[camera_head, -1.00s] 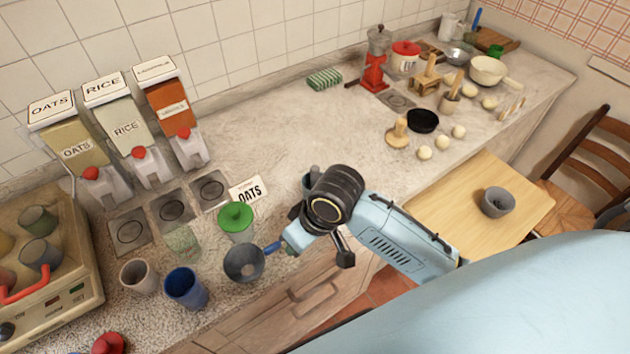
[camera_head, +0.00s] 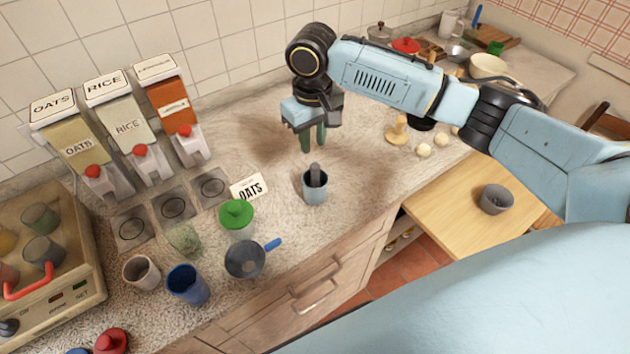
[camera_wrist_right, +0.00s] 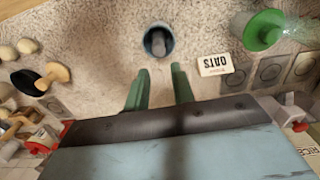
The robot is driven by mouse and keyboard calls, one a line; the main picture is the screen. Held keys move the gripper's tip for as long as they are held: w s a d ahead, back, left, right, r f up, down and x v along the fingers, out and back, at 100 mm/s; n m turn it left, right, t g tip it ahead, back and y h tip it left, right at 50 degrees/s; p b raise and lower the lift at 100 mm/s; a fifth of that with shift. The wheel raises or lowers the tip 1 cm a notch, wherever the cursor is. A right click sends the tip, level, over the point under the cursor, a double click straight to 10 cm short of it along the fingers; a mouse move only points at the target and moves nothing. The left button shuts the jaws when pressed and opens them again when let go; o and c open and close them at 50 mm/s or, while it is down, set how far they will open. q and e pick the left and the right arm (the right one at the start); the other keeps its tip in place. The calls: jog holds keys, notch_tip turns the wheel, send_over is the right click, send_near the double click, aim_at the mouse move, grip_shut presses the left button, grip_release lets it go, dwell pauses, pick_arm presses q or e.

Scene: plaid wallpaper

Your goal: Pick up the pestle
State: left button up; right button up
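A dark grey pestle (camera_head: 316,174) stands upright in a blue-grey cup (camera_head: 315,191) near the counter's front edge. The pestle's top sticks out; its lower part is hidden inside the cup. The right wrist view shows the pestle (camera_wrist_right: 158,43) inside the cup (camera_wrist_right: 146,36), ahead of my fingers. My right gripper (camera_head: 313,142) hangs above and slightly behind the cup, apart from the pestle. Its green fingers (camera_wrist_right: 158,82) are spread with nothing between them. A grey bowl (camera_head: 496,200), possibly a mortar, sits on the light wooden table. My left gripper is not in view.
Dispensers (camera_head: 128,130) line the wall. A wooden stamp (camera_head: 397,130) and pale balls (camera_head: 424,150) lie right.

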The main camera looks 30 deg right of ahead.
aim_at(315, 165)
notch_tip(315, 165, down, 5)
jog(key=shift+f, duration=0.1)
jog(key=shift+s+d+f+p, duration=0.1)
jog(key=shift+s+f+p, duration=0.05)
jog(key=shift+f, duration=1.25)
jog(key=shift+s+f+p, duration=0.1)
jog(key=shift+f+p, duration=0.05)
jog(key=shift+f, duration=1.2)
jog(key=shift+c, duration=0.4)
grip_shut()
